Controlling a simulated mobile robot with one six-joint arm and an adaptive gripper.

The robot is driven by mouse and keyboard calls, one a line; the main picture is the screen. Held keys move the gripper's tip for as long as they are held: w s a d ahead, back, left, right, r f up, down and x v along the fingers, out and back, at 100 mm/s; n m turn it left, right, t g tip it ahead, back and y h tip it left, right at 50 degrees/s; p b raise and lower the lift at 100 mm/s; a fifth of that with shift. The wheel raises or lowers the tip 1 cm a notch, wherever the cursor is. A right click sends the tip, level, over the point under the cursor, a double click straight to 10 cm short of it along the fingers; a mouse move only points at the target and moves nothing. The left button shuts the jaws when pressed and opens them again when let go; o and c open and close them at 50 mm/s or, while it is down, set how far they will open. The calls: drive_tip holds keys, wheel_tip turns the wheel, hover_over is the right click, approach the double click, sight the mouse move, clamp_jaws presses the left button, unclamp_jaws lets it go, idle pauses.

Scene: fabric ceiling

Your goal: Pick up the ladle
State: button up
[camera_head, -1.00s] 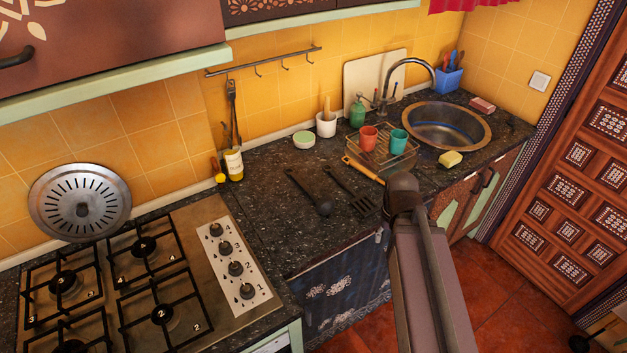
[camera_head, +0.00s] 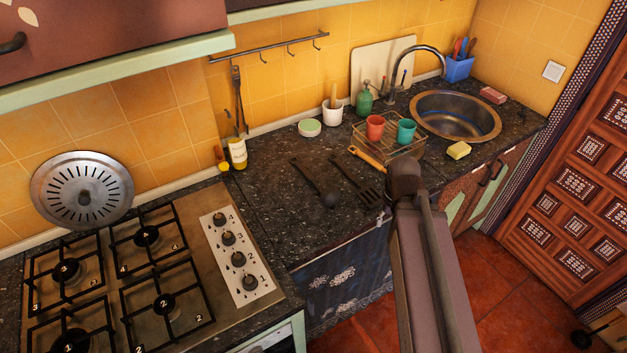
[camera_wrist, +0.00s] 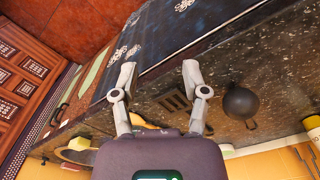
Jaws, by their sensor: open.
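The black ladle (camera_head: 329,199) lies on the dark speckled counter, its bowl toward the front edge and its handle pointing back to the wall. Its round bowl also shows in the wrist view (camera_wrist: 240,102), right of my gripper. My gripper (camera_wrist: 160,76) is open and empty, with both fingers spread. It is apart from the ladle, and the counter's front edge shows beyond its fingers. In the head view my arm hides my gripper. A black slotted spatula (camera_head: 359,184) lies just right of the ladle; it also shows in the wrist view (camera_wrist: 174,100).
A wire rack (camera_head: 391,146) with red and teal cups stands right of the utensils, and a wooden rolling pin (camera_head: 369,157) lies before it. An oil bottle (camera_head: 237,153) stands at the wall. The gas stove (camera_head: 150,270) is at left. The counter left of the ladle is clear.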

drive_tip(key=shift+o, duration=0.2)
drive_tip(key=w+a+r+n+p, duration=0.2)
drive_tip(key=w+a+n, duration=0.1)
drive_tip(key=w+a, duration=0.7)
drive_tip(key=w, duration=0.4)
drive_tip(key=shift+w+r+n, duration=0.2)
drive_tip(key=shift+n, duration=0.1)
drive_tip(key=w+a+r+n+p, duration=0.1)
drive_tip(key=w+a+n+p, duration=0.1)
drive_tip(key=w+a, duration=0.7)
drive_tip(key=a+n, duration=0.1)
drive_tip(key=a, duration=0.2)
drive_tip(key=shift+w+r, duration=0.35)
drive_tip(key=shift+a+f, duration=0.1)
drive_tip(key=b, duration=0.9)
hover_over(312, 179)
wheel_tip(312, 179, down, 8)
drive_tip(key=shift+f, duration=0.25)
drive_tip(key=shift+f, duration=0.15)
drive_tip(key=shift+f+b, duration=2.35)
drive_tip(key=shift+f, duration=0.1)
